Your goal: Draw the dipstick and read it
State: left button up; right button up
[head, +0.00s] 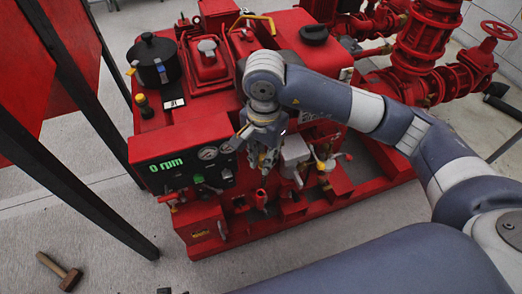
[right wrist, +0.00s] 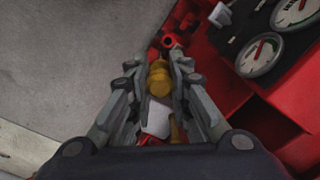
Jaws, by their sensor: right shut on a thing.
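My right gripper (head: 266,158) is over the front of the red pump engine (head: 205,130), just right of the gauge panel. In the right wrist view its fingers (right wrist: 158,68) are closed on a yellow handle (right wrist: 158,80), which I take to be the dipstick's. In the head view the gripper hides this handle. A rod or reading marks on it cannot be made out, nor whether it is still seated. A short red tube (head: 261,197) stands below the gripper. My left gripper is not in view.
The black panel (head: 185,170) shows 0 rpm beside round gauges (head: 208,153). A black pot-like part (head: 154,60) and a yellow-topped knob (head: 142,102) sit on the left. Red pipework and a valve wheel (head: 499,30) stand right. A hammer (head: 58,271) lies on the grey floor.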

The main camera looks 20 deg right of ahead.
pick_arm(q)
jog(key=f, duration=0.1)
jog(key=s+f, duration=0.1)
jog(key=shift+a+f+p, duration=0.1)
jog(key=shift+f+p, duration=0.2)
jog(key=shift+p, duration=0.1)
pick_arm(e)
jog(key=s+r, duration=0.1)
jog(key=s, duration=0.5)
jog(key=shift+r, duration=0.2)
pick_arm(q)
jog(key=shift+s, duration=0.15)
pick_arm(e)
jog(key=shift+w, duration=0.1)
